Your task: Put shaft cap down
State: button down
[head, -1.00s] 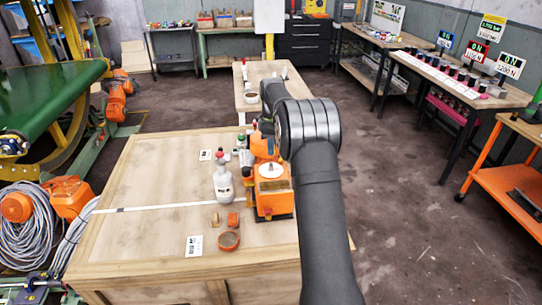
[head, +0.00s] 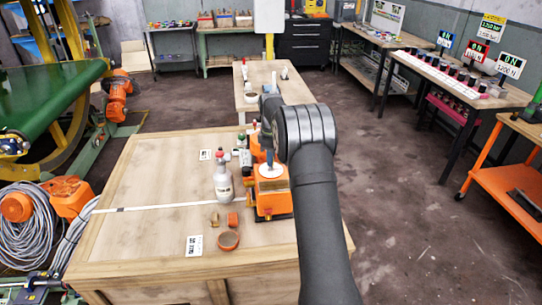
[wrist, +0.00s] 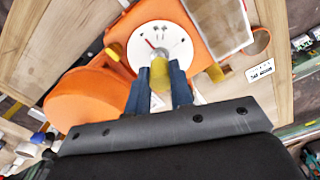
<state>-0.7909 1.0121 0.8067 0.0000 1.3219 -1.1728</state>
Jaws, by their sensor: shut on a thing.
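My gripper (wrist: 158,92) is shut on a small yellowish cylinder, seemingly the shaft cap (wrist: 160,74). Its blue-grey fingers stand on either side of the cylinder. The cap is over the near edge of a round white disc (wrist: 152,38) on an orange machine (wrist: 195,22). I cannot tell whether cap and disc touch. In the head view the gripper (head: 270,157) is just above the white disc (head: 271,171) of the orange machine (head: 273,206); the cap is not clear there, and my arm hides part of the machine.
The machine stands on a wooden table (head: 150,180). A white bottle (head: 223,180) stands close on its left. An orange ring (head: 228,240), a small orange piece (head: 233,220) and a label card (head: 194,246) lie nearer. The table's left side is mostly clear.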

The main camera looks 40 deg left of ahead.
jog(key=c, duration=1.3)
grip_release()
jog(key=shift+f, duration=0.15)
notch_tip(320, 180, up, 13)
jog(key=shift+r, duration=0.15)
notch_tip(320, 180, down, 13)
jog(key=shift+r, duration=0.15)
